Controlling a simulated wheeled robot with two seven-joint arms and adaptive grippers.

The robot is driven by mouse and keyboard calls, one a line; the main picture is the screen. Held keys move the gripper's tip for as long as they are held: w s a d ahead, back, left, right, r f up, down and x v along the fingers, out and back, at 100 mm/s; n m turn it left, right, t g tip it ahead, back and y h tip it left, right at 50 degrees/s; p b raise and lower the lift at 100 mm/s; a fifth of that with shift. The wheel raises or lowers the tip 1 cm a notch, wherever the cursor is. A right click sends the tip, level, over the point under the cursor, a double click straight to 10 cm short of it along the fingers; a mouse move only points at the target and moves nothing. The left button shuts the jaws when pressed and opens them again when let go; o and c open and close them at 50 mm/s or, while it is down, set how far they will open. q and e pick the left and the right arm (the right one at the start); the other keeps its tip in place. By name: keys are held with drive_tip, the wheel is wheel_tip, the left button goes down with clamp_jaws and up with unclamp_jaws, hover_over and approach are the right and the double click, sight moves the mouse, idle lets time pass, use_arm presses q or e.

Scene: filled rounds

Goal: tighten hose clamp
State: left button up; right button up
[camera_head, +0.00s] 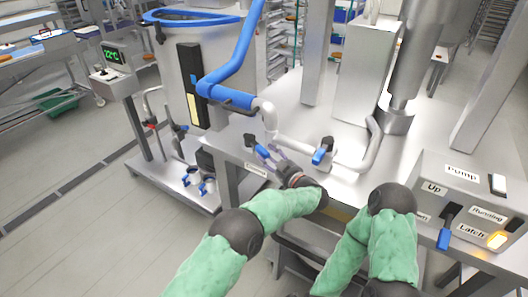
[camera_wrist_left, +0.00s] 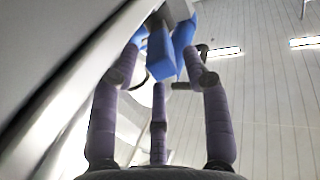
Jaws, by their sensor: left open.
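A blue hose (camera_head: 236,62) runs down to a white end (camera_head: 263,108) on a bent metal pipe (camera_head: 285,142). I cannot clearly pick out the hose clamp. My left gripper (camera_head: 270,152) is at the front edge of the steel table, just below that pipe. A blue lever (camera_head: 262,151) with a black knob is beside its fingertips. In the left wrist view, the purple fingers are spread, and a blue lever (camera_wrist_left: 160,55) shows between and beyond their tips. Whether a finger touches it, I cannot tell. My right gripper is out of view.
A second blue-handled valve (camera_head: 319,156) stands on the table to the right. A control box (camera_head: 465,205) with Pump, Up, Running and Latch labels is at the right, with an amber lamp lit. A display post (camera_head: 115,57) and a low cart (camera_head: 165,165) stand left.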

use_arm(q)
drive_tip(key=v, duration=0.8)
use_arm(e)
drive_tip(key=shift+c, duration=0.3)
